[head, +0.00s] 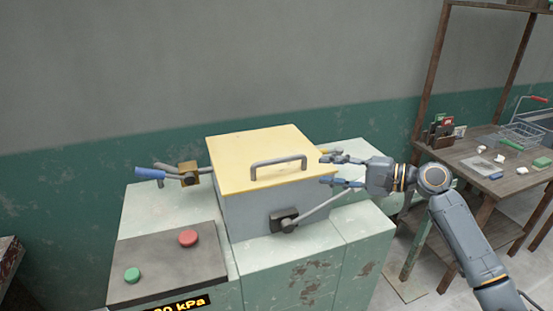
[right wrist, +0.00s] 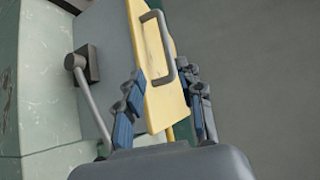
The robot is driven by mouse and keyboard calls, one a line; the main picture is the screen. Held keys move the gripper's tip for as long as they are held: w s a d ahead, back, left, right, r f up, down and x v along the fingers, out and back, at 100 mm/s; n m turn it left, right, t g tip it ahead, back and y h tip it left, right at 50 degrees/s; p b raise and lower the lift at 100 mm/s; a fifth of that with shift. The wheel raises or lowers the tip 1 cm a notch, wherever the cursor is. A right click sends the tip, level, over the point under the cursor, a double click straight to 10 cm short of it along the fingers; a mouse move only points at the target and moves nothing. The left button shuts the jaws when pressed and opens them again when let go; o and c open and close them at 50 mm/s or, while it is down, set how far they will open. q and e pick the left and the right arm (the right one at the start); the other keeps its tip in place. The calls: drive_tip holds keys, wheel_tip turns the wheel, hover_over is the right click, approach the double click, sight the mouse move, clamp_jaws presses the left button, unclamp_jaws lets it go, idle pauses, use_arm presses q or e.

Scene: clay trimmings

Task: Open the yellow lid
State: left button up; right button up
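The yellow lid (head: 235,165) lies flat and closed on top of a grey box (head: 250,215). Nothing is held; whether a finger touches the lid is unclear. My left gripper is not in view.
A black block (head: 284,220) with a grey lever rod is on the box front, the rod running below my gripper. A blue-handled lever (head: 150,173) is at left. Red (head: 188,238) and green (head: 132,275) buttons sit front left. A wooden table (head: 480,165) stands right.

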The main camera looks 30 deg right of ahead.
sight(283, 160)
drive_tip(key=p+x, duration=0.1)
drive_tip(key=x, duration=0.3)
drive_tip(key=p+x, duration=0.2)
drive_tip(key=x, duration=0.2)
drive_tip(key=r+p+x, duration=0.1)
drive_tip(key=x, duration=0.3)
drive_tip(key=shift+w+a+p, duration=0.1)
drive_tip(key=shift+w+p, duration=0.2)
drive_tip(key=shift+w, duration=0.15)
drive_tip(key=shift+w+a+f, duration=0.15)
drive_tip(key=shift+w+a, duration=0.1)
drive_tip(key=shift+w, duration=0.15)
clamp_jaws()
